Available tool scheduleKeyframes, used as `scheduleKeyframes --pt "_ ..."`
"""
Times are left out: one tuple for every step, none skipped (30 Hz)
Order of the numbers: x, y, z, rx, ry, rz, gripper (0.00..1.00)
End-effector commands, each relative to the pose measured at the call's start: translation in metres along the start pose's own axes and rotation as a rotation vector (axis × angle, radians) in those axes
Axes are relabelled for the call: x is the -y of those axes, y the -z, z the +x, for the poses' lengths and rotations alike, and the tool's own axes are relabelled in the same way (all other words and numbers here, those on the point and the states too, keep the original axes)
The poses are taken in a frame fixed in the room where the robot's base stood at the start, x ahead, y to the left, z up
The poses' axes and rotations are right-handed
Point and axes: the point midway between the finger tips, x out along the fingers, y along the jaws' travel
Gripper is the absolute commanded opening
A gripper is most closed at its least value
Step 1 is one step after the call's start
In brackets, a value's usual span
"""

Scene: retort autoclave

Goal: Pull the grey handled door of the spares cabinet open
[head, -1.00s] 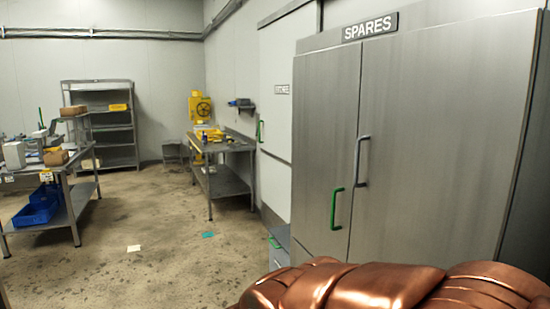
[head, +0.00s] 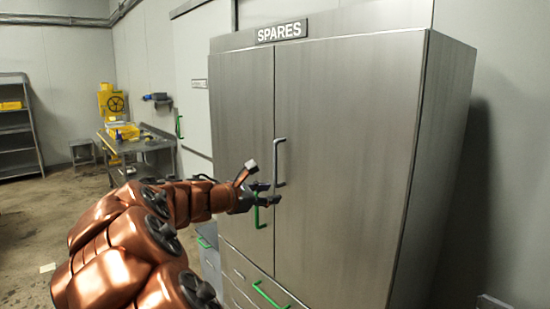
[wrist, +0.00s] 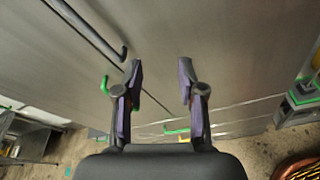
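The spares cabinet (head: 340,90) is a tall brushed-metal cabinet with two doors under a SPARES sign. Its right door (head: 345,170) carries the grey handle (head: 280,162), an upright bar near the centre seam, and looks shut. The left door has a green handle (head: 257,213), partly hidden by my gripper. My gripper (head: 276,193) is near the lower end of the grey handle in the head view. In the wrist view, my gripper (wrist: 161,72) is open with nothing between the fingers. There the grey handle (wrist: 85,28) lies up and left, outside the fingers.
Drawers with a green handle (head: 270,295) sit below the doors. A grey unit (head: 207,255) stands left of the cabinet. A metal workbench (head: 140,145) and shelving (head: 18,125) are farther back. Bare floor shows at the left.

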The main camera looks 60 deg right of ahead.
Motion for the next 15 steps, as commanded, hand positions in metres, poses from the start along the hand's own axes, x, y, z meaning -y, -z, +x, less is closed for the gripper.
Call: scheduleKeyframes --pt "-0.02 -0.006 0.011 0.047 -0.03 -0.09 0.39" --pt "-0.031 -0.008 0.015 0.07 -0.051 -0.142 0.39" --pt "-0.046 -0.01 0.02 0.1 -0.078 -0.204 0.39" --pt "-0.055 -0.011 0.023 0.119 -0.093 -0.246 0.39" --pt "-0.062 -0.011 0.025 0.135 -0.106 -0.285 0.39" --pt "-0.071 -0.01 0.029 0.155 -0.12 -0.332 0.39" --pt "-0.076 -0.009 0.031 0.168 -0.129 -0.364 0.39" --pt "-0.081 -0.009 0.033 0.179 -0.137 -0.389 0.39" --pt "-0.086 -0.008 0.034 0.19 -0.146 -0.415 0.39" --pt "-0.089 -0.008 0.035 0.197 -0.152 -0.43 0.39" --pt "-0.091 -0.008 0.036 0.202 -0.156 -0.441 0.39" --pt "-0.093 -0.008 0.037 0.206 -0.159 -0.451 0.39" --pt "-0.095 -0.008 0.039 0.208 -0.16 -0.456 0.39" --pt "-0.095 -0.008 0.04 0.209 -0.161 -0.458 0.39" --pt "-0.096 -0.009 0.043 0.209 -0.162 -0.459 0.39"
